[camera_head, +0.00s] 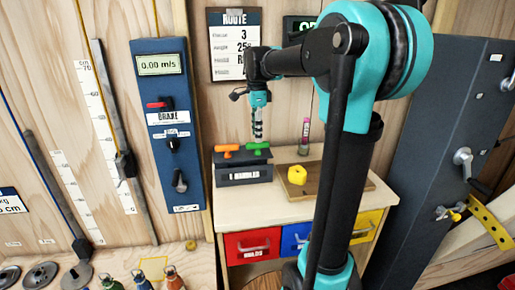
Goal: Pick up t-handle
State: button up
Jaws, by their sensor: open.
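An orange T-handle (227,149) and a green T-handle (257,146) stand side by side on top of a dark grey box (245,172), whose label reads like "T HANDLES". My gripper (258,137) points down just above the green T-handle. It is open and holds nothing that I can see. The gap between its fingers and the handle is too small to judge. The lower parts of both handles are hidden by the box.
The box stands on a wooden cabinet with red (253,243), blue and yellow drawers. A brown board (325,183) with a yellow hold (297,174) lies to the right. A blue panel (169,120) is on the wall at left.

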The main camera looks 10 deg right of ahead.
aim_at(257, 144)
jog(key=shift+d+f, duration=0.1)
jog(key=shift+f, duration=2.6)
jog(key=shift+c, duration=0.4)
grip_shut()
